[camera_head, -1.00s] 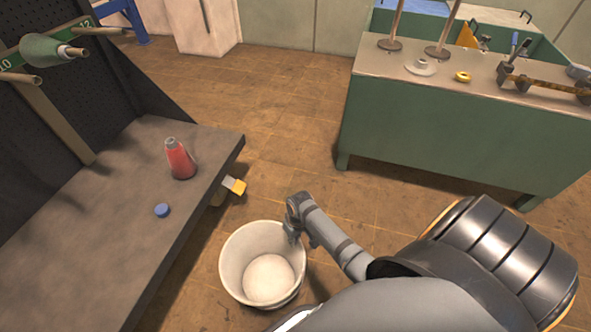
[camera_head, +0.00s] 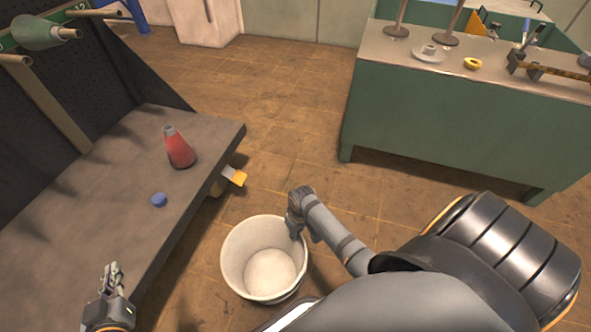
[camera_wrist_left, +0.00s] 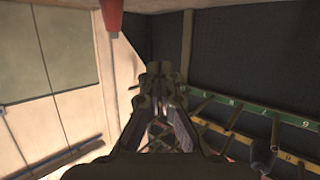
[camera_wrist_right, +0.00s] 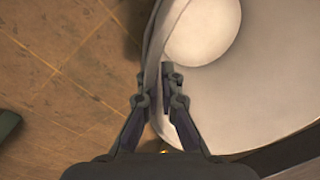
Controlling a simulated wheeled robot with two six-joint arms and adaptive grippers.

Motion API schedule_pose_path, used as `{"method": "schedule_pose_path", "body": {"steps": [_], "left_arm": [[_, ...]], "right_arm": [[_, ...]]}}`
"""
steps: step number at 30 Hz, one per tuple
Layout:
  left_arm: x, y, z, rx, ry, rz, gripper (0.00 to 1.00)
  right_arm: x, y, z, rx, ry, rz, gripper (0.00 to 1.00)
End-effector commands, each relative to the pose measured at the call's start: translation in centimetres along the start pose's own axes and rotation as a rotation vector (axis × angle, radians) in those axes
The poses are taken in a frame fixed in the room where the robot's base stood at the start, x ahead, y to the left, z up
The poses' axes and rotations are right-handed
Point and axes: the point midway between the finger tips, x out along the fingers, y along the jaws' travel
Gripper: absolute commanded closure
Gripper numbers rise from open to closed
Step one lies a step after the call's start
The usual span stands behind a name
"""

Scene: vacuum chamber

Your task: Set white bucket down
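The white bucket (camera_head: 237,246) is upright and looks empty, beside the front edge of the dark bench in the head view. It fills the right part of the right wrist view (camera_wrist_right: 265,95). My right gripper (camera_head: 297,232) is at the bucket's right rim. In the right wrist view its fingers (camera_wrist_right: 160,98) sit on either side of the bucket wall and look shut on it. I cannot tell whether the bucket's base touches the floor. My left gripper (camera_head: 113,272) is over the dark bench, its fingers (camera_wrist_left: 160,72) together and empty.
The dark bench (camera_head: 75,220) on the left holds a red cone (camera_head: 180,150) and a blue cap (camera_head: 159,200). A yellow-tipped piece (camera_head: 236,177) juts from its edge near the bucket. A green table (camera_head: 440,125) stands at the back right. Tiled floor (camera_head: 290,115) between them is clear.

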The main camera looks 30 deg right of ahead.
Motion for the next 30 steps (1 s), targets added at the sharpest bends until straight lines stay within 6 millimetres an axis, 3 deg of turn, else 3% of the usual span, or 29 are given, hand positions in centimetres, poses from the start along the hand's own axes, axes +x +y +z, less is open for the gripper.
{"method": "schedule_pose_path", "body": {"steps": [7, 9, 13, 24, 30], "left_arm": [[0.0, 0.0, -0.1, 0.000, 0.001, 0.000, 1.00], [0.0, 0.0, 0.0, 0.001, 0.001, 0.000, 1.00], [0.0, 0.0, 0.0, 0.000, 0.001, 0.000, 1.00], [0.0, 0.0, -0.1, 0.000, -0.003, 0.001, 1.00], [-1.0, 0.2, 4.9, -0.016, -0.191, 0.007, 1.00]], "right_arm": [[0.2, 0.0, -0.1, 0.000, 0.001, -0.002, 1.00], [0.3, 0.0, 0.0, 0.000, -0.001, 0.000, 0.88], [0.2, 0.0, 0.0, 0.000, -0.001, 0.000, 0.72], [-0.2, 0.0, 0.0, 0.000, 0.001, 0.000, 0.72], [-1.1, 0.0, 0.0, 0.000, 0.001, 0.000, 0.72]]}}
